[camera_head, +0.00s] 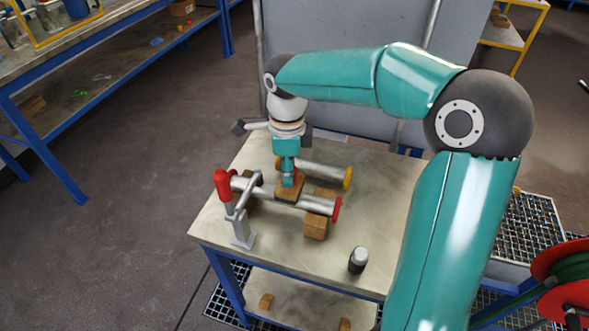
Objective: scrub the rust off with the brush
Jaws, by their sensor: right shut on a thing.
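A grey pipe (316,205) with a red end flange (337,209) lies across wooden blocks on the metal-topped table (380,190). A clamp with a red handle (223,185) stands at its left end. My right gripper (289,181) points down over the middle of this pipe. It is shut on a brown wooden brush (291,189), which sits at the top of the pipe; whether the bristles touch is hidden. Rust cannot be made out at this size. A second grey pipe (322,171) with a yellow flange (347,178) lies behind. My left gripper is out of view.
A wooden block (316,228) supports the front pipe near its red flange. The table's right part is clear. A red hose reel (560,262) is at the lower right, a blue-legged workbench (85,45) at the upper left.

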